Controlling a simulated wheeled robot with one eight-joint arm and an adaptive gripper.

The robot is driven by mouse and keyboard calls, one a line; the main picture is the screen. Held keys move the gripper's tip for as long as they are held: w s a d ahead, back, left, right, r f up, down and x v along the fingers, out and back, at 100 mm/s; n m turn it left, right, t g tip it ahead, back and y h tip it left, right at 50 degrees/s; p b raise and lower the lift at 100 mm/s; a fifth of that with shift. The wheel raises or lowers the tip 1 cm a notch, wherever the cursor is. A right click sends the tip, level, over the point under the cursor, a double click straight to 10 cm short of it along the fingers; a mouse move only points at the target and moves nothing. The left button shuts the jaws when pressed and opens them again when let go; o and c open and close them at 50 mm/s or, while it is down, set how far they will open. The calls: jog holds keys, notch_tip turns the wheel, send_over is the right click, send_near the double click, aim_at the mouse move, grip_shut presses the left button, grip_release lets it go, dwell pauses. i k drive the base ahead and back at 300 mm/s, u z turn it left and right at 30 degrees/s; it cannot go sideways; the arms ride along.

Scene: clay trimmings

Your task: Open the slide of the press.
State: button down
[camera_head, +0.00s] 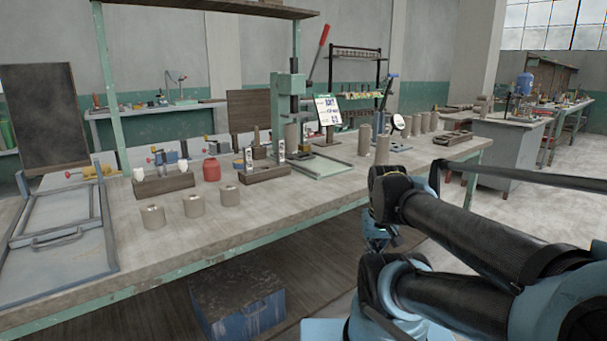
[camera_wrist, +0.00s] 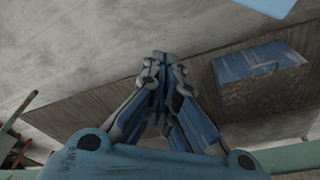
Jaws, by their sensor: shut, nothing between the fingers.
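The green press (camera_head: 289,105) stands upright on the far side of the workbench, with a red-gripped lever (camera_head: 319,48) angled up to its right. A flat green-edged plate (camera_head: 322,168) lies at its foot. I cannot clearly tell which part is the slide or how it stands. My gripper (camera_wrist: 160,62) points ahead in the wrist view, its fingertips together with nothing between them. In the head view my arm is at the right, in front of the bench, well apart from the press; the fingers there are too small and dark to make out.
The workbench (camera_head: 240,222) holds several clay cylinders (camera_head: 153,217), a red jar (camera_head: 211,170) and wooden trays. A metal frame with a handle (camera_head: 57,238) lies at the left. A blue box (camera_head: 240,305) sits below the bench, also in the wrist view (camera_wrist: 262,78).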

aim_at(305, 150)
jog(key=z, duration=1)
jog(key=k, duration=0.6)
jog(key=u, duration=1.15)
jog(key=i, duration=0.5)
jog(key=z, duration=0.05)
